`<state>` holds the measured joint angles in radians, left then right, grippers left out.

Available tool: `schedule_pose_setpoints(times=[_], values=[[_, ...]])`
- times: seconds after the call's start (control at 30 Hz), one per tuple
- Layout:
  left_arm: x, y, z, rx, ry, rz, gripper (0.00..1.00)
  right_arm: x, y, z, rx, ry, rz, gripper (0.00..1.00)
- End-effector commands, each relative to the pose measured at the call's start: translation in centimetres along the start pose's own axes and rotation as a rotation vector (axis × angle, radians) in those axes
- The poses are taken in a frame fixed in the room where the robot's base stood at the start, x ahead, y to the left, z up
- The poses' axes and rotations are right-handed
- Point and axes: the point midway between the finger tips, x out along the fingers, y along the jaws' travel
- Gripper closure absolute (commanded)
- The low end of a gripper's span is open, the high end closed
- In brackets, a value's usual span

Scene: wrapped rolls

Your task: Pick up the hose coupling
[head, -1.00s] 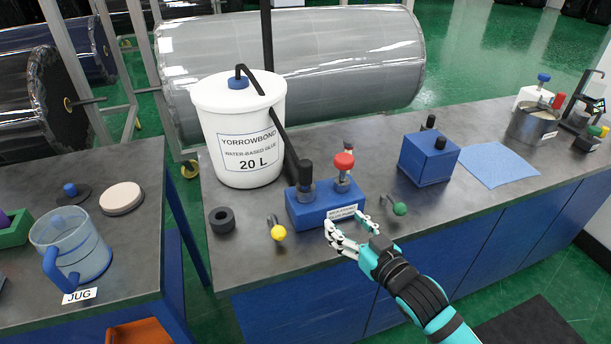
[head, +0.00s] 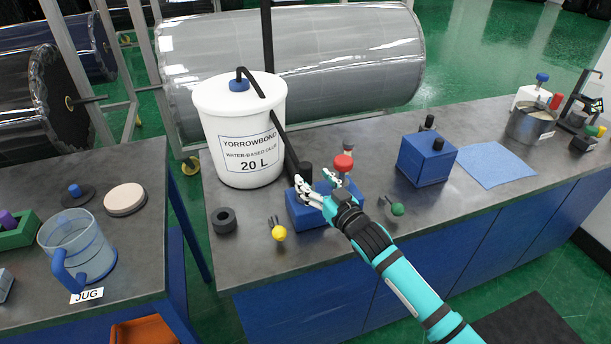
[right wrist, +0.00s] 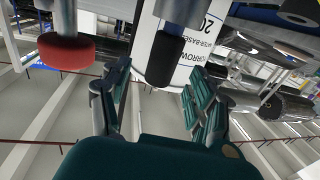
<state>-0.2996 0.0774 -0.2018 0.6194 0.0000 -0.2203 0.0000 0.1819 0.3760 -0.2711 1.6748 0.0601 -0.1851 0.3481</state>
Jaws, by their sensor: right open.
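What looks like the hose coupling (head: 305,169) is a black upright cylinder on a grey collar, on the left of a blue block (head: 296,213), beside the black hose (head: 283,140). My right gripper (head: 318,186) is open at the block, just in front of the coupling, its fingers hiding the lower part. In the right wrist view, the black cylinder (right wrist: 166,62) shows between the two open fingers (right wrist: 160,95), upside down. I cannot tell whether they touch it. A red knob (head: 343,162) stands right of it and shows beyond the left finger in the wrist view (right wrist: 70,52). My left gripper is not in view.
A white glue bucket (head: 238,110) stands behind the block. A black ring (head: 224,220), a yellow-ended part (head: 279,233) and a green-ended part (head: 397,209) lie near. A second blue block (head: 427,160) and a blue cloth (head: 495,165) are right. The front right bench is clear.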

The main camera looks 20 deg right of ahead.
Motion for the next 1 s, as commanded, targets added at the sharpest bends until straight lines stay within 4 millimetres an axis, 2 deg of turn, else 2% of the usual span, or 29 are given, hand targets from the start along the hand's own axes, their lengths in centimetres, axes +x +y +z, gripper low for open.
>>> schedule_pose_setpoints(times=[0.13, 0.27, 0.57, 1.0], values=[[-1.3, 0.0, -0.1, 0.000, 0.000, 0.000, 1.00, 2.5, -0.2, -0.7, 0.002, 0.001, 0.000, 0.39], [-1.4, 0.0, -0.1, 0.000, 0.000, 0.000, 1.00, 4.0, -0.2, -0.4, 0.001, 0.001, 0.001, 0.39], [-1.4, -0.2, -0.1, 0.000, 0.000, -0.002, 1.00, 4.5, -0.2, -0.2, 0.000, 0.001, 0.000, 0.39], [-1.4, -0.3, -0.1, -0.001, 0.000, -0.003, 1.00, 4.5, -0.2, -0.2, 0.000, 0.001, 0.000, 0.97]])
